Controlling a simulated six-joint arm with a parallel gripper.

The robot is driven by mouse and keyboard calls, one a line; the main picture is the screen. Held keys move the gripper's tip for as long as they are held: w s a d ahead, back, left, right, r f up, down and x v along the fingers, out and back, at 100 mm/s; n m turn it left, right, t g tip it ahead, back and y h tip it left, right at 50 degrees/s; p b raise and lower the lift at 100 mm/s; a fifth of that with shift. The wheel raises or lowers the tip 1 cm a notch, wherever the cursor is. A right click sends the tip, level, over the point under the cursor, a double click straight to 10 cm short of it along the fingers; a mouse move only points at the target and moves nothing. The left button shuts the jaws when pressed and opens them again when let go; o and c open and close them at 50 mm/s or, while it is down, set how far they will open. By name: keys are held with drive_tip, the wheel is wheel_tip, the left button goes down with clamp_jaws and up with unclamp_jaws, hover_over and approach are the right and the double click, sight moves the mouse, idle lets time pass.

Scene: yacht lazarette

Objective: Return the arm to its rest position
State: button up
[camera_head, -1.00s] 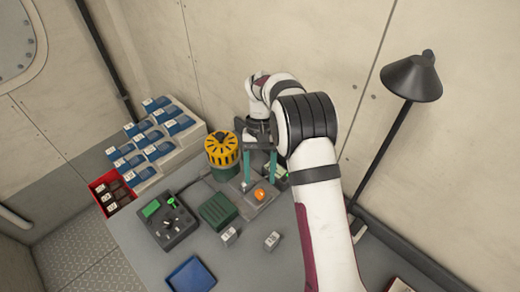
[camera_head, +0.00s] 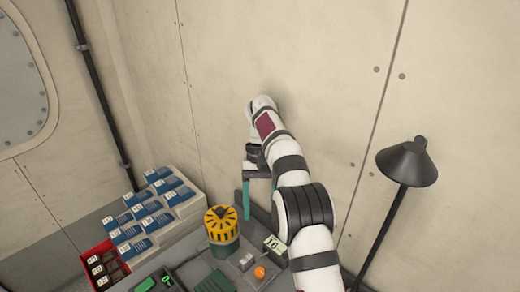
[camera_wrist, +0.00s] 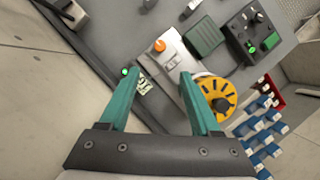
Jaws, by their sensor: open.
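My gripper (camera_head: 259,199) is raised above the back of the bench, near the wall, with its two teal fingers spread apart. In the wrist view my gripper (camera_wrist: 160,78) is open with nothing between the fingertips. My white arm (camera_head: 305,238) reaches up from the lower right toward the wall. Below the fingers lie the grey plate with an orange knob (camera_wrist: 159,46) and a yellow-topped round device (camera_wrist: 214,97), both apart from the gripper.
The yellow-topped device (camera_head: 221,223) stands left of my gripper. A stepped rack of blue bins (camera_head: 150,217) and a red bin (camera_head: 104,266) are at the left. A black lamp (camera_head: 408,165) stands at the right. A card marked 16 (camera_head: 275,245) is close to my arm. Space above the bench is clear.

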drive_tip(key=s+d+r+m+t, duration=0.2)
drive_tip(key=s+d+r, duration=0.3)
drive_tip(key=s+r, duration=0.6)
drive_tip(key=s+f+m, duration=0.1)
drive_tip(key=s+f, duration=0.2)
drive_tip(key=s, duration=0.4)
drive_tip(key=s+d+f+m+t+y, duration=0.1)
drive_tip(key=s+f, duration=0.2)
drive_tip(key=s, duration=0.4)
drive_tip(key=s+f+m+t, duration=0.1)
drive_tip(key=s+f, duration=0.1)
drive_tip(key=s, duration=0.5)
drive_tip(key=shift+d+f+y, duration=0.2)
drive_tip(key=shift+f+y, duration=0.2)
